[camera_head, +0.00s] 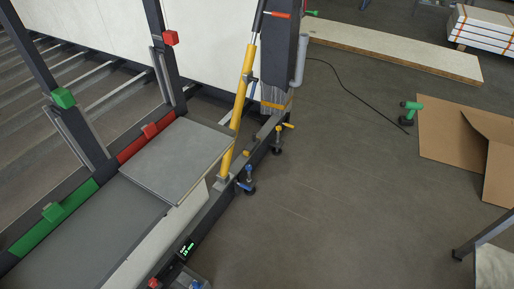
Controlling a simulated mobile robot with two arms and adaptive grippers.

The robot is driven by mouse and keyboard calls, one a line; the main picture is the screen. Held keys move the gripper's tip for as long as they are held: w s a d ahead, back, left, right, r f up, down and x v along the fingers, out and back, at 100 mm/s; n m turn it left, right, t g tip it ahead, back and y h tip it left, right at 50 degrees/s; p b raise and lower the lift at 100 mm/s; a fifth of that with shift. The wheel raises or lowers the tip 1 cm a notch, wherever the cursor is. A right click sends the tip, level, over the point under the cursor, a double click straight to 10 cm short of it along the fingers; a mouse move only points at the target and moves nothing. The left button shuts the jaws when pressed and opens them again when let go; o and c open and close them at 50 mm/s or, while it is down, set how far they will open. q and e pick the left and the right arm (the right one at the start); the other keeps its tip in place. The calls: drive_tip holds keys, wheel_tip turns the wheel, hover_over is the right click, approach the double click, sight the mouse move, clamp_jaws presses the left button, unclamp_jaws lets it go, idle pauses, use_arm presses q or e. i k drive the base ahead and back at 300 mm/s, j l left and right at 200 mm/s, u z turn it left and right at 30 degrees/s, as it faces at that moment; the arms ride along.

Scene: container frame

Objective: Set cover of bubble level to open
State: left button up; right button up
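No bubble level can be made out for certain. A small dark device with a green lit display (187,247) sits on the near end of the dark frame beam at the bottom, with a red knob (153,283) beside it. A pale, partly clear piece (192,282) shows just below the display and is cut off by the bottom edge. I cannot tell whether it is the level or its cover, or whether it is open. Neither of my grippers is in view.
A grey panel (178,152) lies on the frame, beside red (133,146) and green (56,212) bars. A yellow strut (241,100) rises from the beam. Cardboard (458,140), a green drill (410,111) and a long board (390,47) lie right. The middle floor is clear.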

sight(253, 143)
drive_tip(key=i+l+u, duration=0.1)
drive_tip(key=u, duration=0.3)
drive_tip(key=i+l+u, duration=0.1)
drive_tip(key=u, duration=0.25)
drive_tip(key=i+l+u, duration=0.1)
drive_tip(key=u, duration=0.3)
drive_tip(key=i+l+u, duration=0.2)
drive_tip(key=l+u, duration=0.2)
drive_tip(key=l, duration=0.8)
drive_tip(key=i+l+u, duration=0.1)
drive_tip(key=l+u, duration=0.3)
drive_tip(key=l, duration=0.85)
